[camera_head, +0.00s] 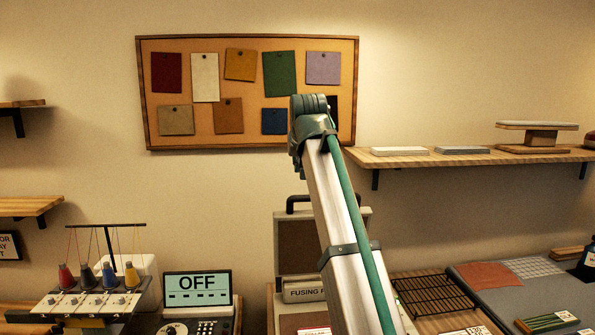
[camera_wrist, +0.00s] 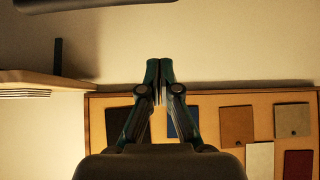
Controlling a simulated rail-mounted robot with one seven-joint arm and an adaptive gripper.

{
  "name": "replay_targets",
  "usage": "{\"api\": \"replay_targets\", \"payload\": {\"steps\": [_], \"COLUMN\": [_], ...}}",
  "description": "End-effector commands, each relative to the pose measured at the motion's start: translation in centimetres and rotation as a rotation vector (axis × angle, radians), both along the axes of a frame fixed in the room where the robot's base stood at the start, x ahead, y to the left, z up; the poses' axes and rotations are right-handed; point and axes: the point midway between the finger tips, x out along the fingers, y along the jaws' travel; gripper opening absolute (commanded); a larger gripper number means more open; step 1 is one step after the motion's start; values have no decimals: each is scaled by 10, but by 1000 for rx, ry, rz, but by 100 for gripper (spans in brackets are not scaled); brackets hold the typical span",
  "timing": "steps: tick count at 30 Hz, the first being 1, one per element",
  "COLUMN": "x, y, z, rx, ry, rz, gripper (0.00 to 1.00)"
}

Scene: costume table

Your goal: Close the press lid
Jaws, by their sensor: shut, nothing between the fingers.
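The fusing press stands at the lower middle of the head view. Its lid (camera_head: 294,248) is up, roughly upright, with a dark brown inner face and a black handle (camera_head: 300,200) along its top edge. The press does not show in the wrist view.
A pinboard (camera_head: 238,88) with fabric swatches hangs on the wall behind my arm. A wall shelf (camera_head: 470,158) is at right. A thread machine (camera_head: 90,300) and an "OFF" screen (camera_head: 197,288) are left of the press. A black rack (camera_head: 432,294) lies right.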

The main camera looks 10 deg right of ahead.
Motion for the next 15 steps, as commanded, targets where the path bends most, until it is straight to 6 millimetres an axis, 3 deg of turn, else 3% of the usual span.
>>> {"api": "replay_targets", "payload": {"steps": [13, 14, 15], "x": [57, 60, 51], "y": [0, 0, 0], "z": [-57, -61, -64], "rx": [0, 0, 1], "ry": [3, 4, 2], "rz": [-1, -1, -1], "gripper": [0, 0, 0]}}
